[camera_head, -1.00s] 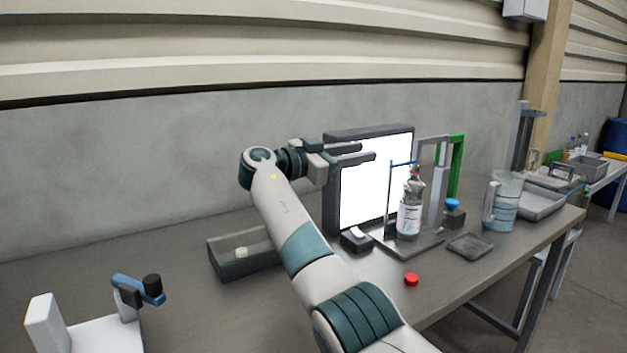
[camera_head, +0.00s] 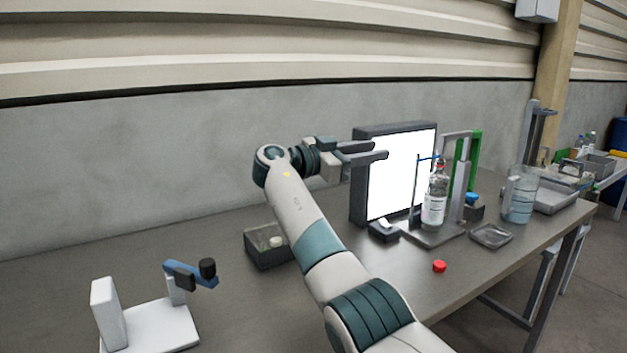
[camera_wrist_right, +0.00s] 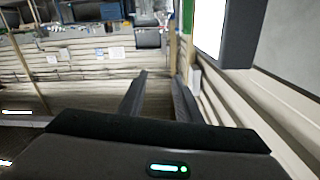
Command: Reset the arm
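My right arm (camera_head: 303,213) reaches up from the bottom of the head view across the table. Its gripper (camera_head: 382,150) points right, raised in front of a lit white panel with a dark frame (camera_head: 402,172). The two fingers are apart with nothing between them. In the right wrist view the fingers (camera_wrist_right: 158,98) also stand apart and empty, with the wall boards behind them. My left arm and gripper are not in view.
A clear bottle (camera_head: 434,203) stands on a stand right of the panel. A red cap (camera_head: 439,266), a grey tray (camera_head: 491,236) and a jug (camera_head: 520,197) are on the table (camera_head: 235,310). A dark box (camera_head: 262,255) and a white device (camera_head: 150,328) stand left.

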